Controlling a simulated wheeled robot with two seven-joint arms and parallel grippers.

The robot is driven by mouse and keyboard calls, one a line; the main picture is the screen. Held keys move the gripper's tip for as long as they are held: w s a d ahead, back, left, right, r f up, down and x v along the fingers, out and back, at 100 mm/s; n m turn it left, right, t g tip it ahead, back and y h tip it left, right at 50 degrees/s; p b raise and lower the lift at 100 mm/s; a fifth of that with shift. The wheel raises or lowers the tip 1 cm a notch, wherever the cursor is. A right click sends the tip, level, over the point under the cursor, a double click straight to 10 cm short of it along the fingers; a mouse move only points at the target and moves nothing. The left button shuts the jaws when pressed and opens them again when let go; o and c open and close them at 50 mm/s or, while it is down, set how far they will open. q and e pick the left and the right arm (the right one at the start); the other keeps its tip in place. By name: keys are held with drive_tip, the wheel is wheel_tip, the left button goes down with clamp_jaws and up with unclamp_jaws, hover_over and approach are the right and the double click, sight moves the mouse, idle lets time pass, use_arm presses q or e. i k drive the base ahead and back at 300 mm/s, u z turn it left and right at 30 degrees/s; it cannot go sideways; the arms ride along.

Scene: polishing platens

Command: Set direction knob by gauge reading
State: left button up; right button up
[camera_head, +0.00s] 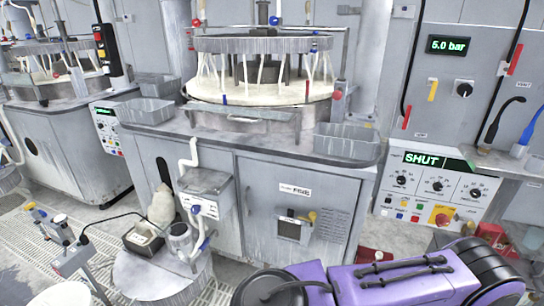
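A small digital gauge (449,45) on the grey wall cabinet at the upper right shows green digits that look like 5.0 bar; the first digit is small and could be a 6. A black knob (464,89) on a pale plate sits below it. Lower down, a white control panel (424,193) has a green display (435,161) reading SHUT. Under the display are three black dial knobs: left (401,180), middle (437,185) and right (475,192). Their markings are too small to read, and I cannot tell which is the direction knob. Neither gripper is visible.
A polishing machine (262,113) fills the centre above a grey cabinet (285,200). A purple and black body (400,284) lies across the bottom right, before the panel. A round-topped stand (150,276) is at lower left. A red-yellow button (441,217) sits low on the panel.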

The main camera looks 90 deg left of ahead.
sight(196, 209)
drive_tip(key=u, duration=1)
drive_tip(key=i, duration=0.45)
drive_tip(key=u, duration=3.65)
drive_tip(key=i, duration=1)
drive_tip(key=z, duration=1.8)
